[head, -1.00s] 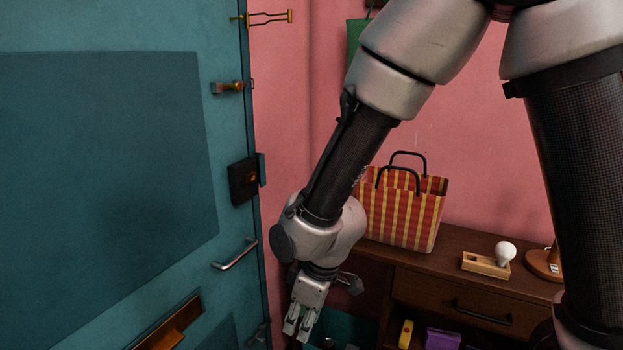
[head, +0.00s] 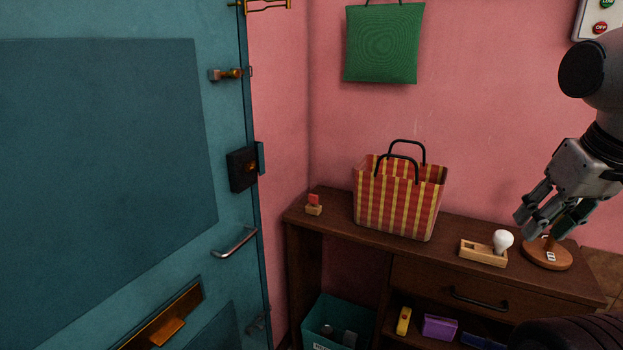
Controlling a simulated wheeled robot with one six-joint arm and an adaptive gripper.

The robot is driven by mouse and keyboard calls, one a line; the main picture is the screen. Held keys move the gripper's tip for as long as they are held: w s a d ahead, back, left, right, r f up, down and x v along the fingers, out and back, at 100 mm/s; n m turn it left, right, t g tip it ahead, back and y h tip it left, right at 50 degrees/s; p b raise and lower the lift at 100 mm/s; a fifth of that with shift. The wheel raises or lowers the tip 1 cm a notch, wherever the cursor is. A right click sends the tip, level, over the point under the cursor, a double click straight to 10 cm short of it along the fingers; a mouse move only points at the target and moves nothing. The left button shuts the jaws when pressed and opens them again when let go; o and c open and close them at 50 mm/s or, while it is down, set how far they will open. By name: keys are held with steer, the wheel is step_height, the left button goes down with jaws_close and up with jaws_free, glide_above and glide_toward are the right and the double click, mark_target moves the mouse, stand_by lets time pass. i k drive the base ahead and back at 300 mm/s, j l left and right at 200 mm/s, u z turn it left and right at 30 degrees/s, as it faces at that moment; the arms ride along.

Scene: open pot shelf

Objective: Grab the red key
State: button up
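A small red piece (head: 314,199), which may be the head of the red key, stands in a small wooden block (head: 313,210). The block sits on the left end of the dark wooden cabinet top (head: 338,218). If it is the key, its lower part is hidden. My gripper (head: 541,224) is at the far right, well apart from the red piece. Its fingers are spread and point down and left, with nothing seen between them. In the picture it is just above and left of a round wooden base.
A red and yellow striped bag (head: 398,204) stands between the red piece and my gripper. A teal door (head: 105,150) with a handle (head: 234,243) fills the left.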

mark_target(313, 200)
steer(key=i+j, duration=0.2)
steer(key=i, duration=0.2)
steer(key=i+j+u, duration=0.15)
steer(key=i, duration=0.2)
steer(key=i+j, duration=0.2)
steer(key=i, duration=0.2)
steer(key=j+u, duration=0.05)
